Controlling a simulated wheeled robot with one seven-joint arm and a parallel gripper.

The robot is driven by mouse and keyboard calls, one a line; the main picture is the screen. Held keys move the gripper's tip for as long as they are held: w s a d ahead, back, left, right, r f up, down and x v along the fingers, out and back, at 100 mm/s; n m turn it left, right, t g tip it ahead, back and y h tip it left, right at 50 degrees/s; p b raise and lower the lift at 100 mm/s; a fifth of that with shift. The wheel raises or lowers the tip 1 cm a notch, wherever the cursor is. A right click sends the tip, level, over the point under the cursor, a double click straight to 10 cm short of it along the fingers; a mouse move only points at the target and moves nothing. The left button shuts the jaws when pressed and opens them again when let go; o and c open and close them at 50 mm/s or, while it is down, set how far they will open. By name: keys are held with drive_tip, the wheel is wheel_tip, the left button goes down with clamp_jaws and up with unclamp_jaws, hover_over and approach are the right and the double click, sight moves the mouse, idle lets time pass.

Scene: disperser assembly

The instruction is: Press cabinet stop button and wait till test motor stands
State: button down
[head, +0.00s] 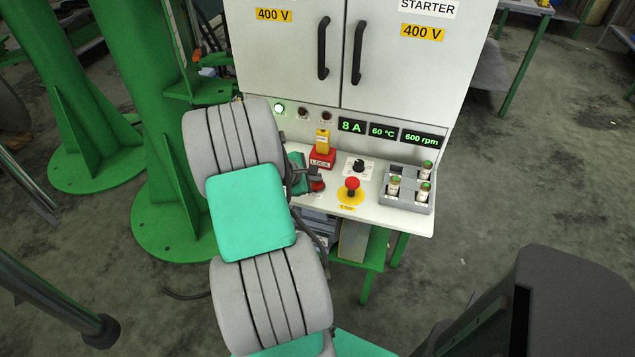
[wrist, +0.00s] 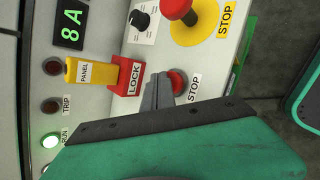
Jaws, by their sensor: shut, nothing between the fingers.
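The cabinet (head: 288,60) has a sloping control panel with a red stop button (wrist: 179,82) labelled STOP. In the head view the red button (head: 317,186) sits just beside the fingers. My gripper (wrist: 157,92) is shut and empty, its fingertips right at the button and hiding part of it. I cannot tell whether they touch or press it. The displays read 8 A (head: 352,127), 60 °C (head: 383,131) and 600 rpm (head: 422,138). The green RUN lamp (wrist: 50,141) is lit. The test motor is not clearly identifiable.
A red emergency mushroom button (head: 352,184) on a yellow base stands to the right. A red LOCK block (head: 322,158) with a yellow PANEL tag (head: 322,138) is behind the fingers. A black knob (head: 359,165) and a grey fuse tray (head: 407,190) are nearby.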

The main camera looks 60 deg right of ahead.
sight(315, 185)
drive_tip(key=shift+f+b, duration=0.3)
drive_tip(key=shift+f, duration=0.3)
idle(0.3)
drive_tip(key=shift+r, duration=0.1)
drive_tip(key=shift+r+p, duration=1.15)
drive_tip(key=shift+r, duration=0.05)
drive_tip(key=shift+r, duration=0.1)
wheel_tip(315, 185, up, 5)
drive_tip(key=p, duration=0.4)
drive_tip(key=shift+p, duration=0.35)
